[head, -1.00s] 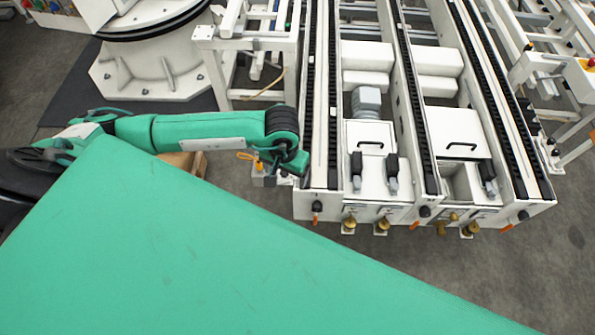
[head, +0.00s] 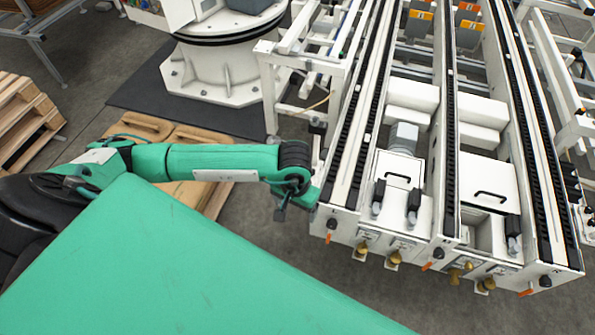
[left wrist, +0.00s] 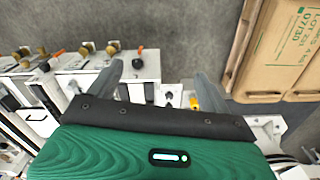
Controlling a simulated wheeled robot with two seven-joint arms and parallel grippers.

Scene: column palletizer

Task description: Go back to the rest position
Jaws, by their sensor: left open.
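My left gripper (head: 283,208) hangs at the end of my green left arm, just left of the near left corner of the white conveyor frame (head: 345,232) in the head view. It is small and partly hidden by the arm's wrist there. In the left wrist view the two grey fingers of my left gripper (left wrist: 162,82) stand well apart, with nothing held between them. The conveyor frame with its brass and orange-handled fittings shows behind the fingers in the left wrist view (left wrist: 138,68). My right gripper is in neither view.
A cardboard box (left wrist: 280,50) lies to the right in the left wrist view. Wooden pallets (head: 25,125) stand at the far left. A white round machine base (head: 215,70) stands on a dark mat (head: 150,95). Grey floor (head: 90,95) is clear between the pallets and mat.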

